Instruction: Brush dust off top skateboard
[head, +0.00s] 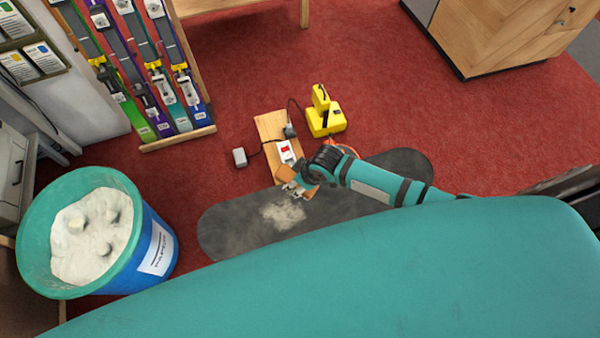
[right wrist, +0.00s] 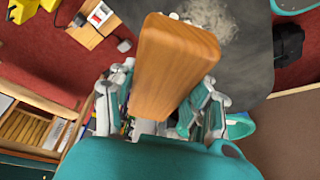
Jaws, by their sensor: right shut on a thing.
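The skateboard (head: 232,232) is a long dark grey deck seen from above, running from lower left to upper right. A pale dust patch (head: 284,215) lies on its left part; the dust also shows in the right wrist view (right wrist: 222,18). My right gripper (head: 298,188) is over the deck beside the dust patch. It is shut on a wooden brush (right wrist: 178,60), whose smooth wooden back shows between the fingers in the right wrist view. The bristles are hidden, and I cannot tell whether they touch the deck. My arm covers part of the deck. My left gripper is not in view.
A blue bin (head: 160,235) of pale powder stands at the left. A power strip (head: 286,152) on a wooden board, a cable and a yellow device (head: 325,118) lie just behind the skateboard. Several skis (head: 150,75) lean at upper left. Red carpet is clear at upper right.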

